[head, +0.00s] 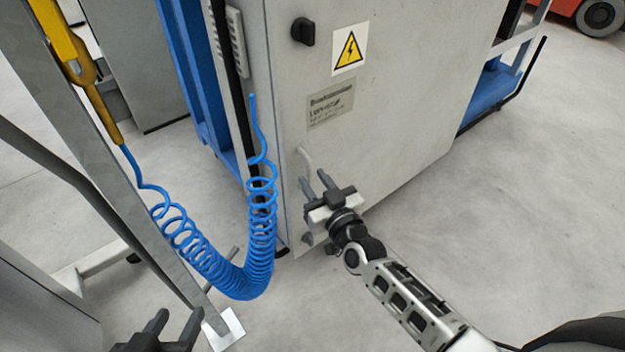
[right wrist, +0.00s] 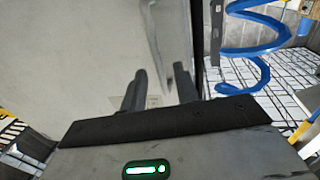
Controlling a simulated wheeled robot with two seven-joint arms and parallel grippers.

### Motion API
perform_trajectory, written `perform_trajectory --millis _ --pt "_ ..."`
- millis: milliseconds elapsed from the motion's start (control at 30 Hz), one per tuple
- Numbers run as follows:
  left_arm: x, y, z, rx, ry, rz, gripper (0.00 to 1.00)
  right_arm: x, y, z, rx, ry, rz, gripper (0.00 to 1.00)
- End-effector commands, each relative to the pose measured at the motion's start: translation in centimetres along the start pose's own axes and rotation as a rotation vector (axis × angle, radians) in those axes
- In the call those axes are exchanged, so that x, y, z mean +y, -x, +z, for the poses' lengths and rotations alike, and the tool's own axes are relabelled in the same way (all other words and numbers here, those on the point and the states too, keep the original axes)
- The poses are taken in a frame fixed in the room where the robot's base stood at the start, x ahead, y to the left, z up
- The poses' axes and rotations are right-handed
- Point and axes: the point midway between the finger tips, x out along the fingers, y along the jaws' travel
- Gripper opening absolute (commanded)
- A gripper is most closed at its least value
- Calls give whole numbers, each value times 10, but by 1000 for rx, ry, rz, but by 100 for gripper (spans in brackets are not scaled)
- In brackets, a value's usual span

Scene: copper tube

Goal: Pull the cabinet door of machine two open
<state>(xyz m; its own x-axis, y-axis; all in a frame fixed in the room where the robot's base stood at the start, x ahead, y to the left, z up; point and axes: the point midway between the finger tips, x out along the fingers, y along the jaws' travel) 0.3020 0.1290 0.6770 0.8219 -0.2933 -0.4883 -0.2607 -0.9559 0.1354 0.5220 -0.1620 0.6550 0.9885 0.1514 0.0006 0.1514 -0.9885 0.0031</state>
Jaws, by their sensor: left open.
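The grey cabinet door (head: 385,100) has a yellow electrical warning sign (head: 349,48), a black knob (head: 303,31) and a label plate. It looks closed. A pale bar handle (head: 303,160) is low on its left side. My right gripper (head: 315,183) is at the handle, fingers apart and pointing toward the door. In the right wrist view the handle (right wrist: 153,35) runs down toward the gap between the two open fingers (right wrist: 160,88). I cannot tell whether they touch it. My left gripper (head: 172,325) is open and empty at the bottom of the head view.
A coiled blue hose (head: 235,275) hangs left of the door, from a yellow tool (head: 70,45) on a grey post (head: 130,205) to the cabinet side. Blue frames stand behind. The floor right of the cabinet is clear.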

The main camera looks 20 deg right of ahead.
Motion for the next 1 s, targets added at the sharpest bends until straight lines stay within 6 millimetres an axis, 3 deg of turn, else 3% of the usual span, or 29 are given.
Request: perform_trajectory --millis 133,467,567,600,833,1000 --pt "1 -7 2 0 -2 8 44 0 -12 0 -1 -2 -1 30" --pt "2 -7 2 -2 -4 12 44 0 -14 0 -1 -1 -1 30" --pt "2 -7 2 -3 -6 12 44 0 -14 0 -1 -1 -1 3" --pt "1 -7 2 -3 -7 12 44 0 -14 0 -1 -1 -1 0" --pt "0 -7 2 -4 -7 10 44 2 -11 1 -2 0 0 0" --pt "0 -5 -1 -2 -9 6 44 18 10 5 -5 9 6 0"
